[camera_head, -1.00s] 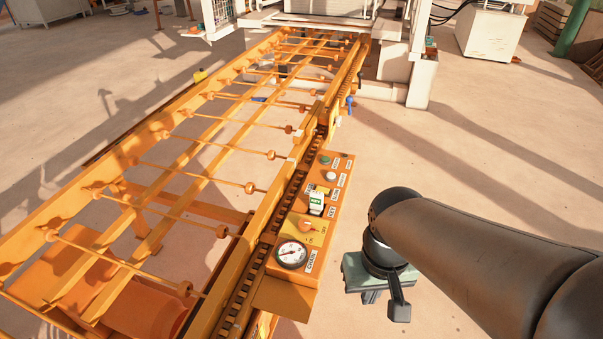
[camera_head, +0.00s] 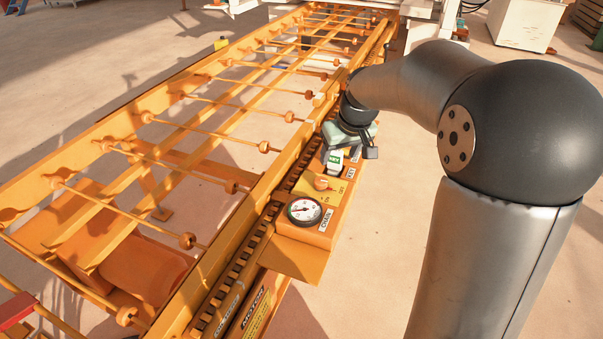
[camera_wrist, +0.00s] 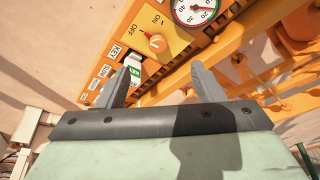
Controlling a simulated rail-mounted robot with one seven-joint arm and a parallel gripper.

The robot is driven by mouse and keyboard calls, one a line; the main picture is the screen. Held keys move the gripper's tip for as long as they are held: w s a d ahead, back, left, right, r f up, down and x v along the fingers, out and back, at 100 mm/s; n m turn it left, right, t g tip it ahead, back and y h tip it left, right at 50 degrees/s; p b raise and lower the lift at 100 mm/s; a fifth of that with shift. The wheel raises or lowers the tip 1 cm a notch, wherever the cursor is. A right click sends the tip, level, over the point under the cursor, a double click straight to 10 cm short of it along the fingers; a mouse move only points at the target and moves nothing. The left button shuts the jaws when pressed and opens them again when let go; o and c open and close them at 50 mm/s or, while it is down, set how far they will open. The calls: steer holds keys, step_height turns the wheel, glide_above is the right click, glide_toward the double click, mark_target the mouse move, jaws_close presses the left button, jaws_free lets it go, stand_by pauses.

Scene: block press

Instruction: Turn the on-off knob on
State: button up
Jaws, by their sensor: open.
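The on-off knob (camera_head: 322,184) is a small orange knob on a yellow plate of the orange control panel (camera_head: 343,205). In the wrist view the knob (camera_wrist: 157,43) sits beside the printed words ON and OFF. Nothing shows gripped. In the head view my gripper (camera_head: 352,140) is over the far part of the panel, beyond the knob, and hides some controls there.
A white and green key box (camera_wrist: 135,68) shows close to the left finger in the wrist view. A round gauge (camera_head: 304,211) is on the panel's near end. The orange roller conveyor (camera_head: 262,190) runs along the panel's left. Open floor (camera_head: 400,240) lies to the right.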

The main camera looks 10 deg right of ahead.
steer(key=w+f, duration=0.2)
steer(key=w, duration=0.2)
steer(key=b, duration=0.3)
glide_toward(321, 181)
steer(key=shift+t, duration=0.3)
steer(key=x, duration=0.8)
steer(key=shift+f, duration=0.35)
steer(key=c, duration=1)
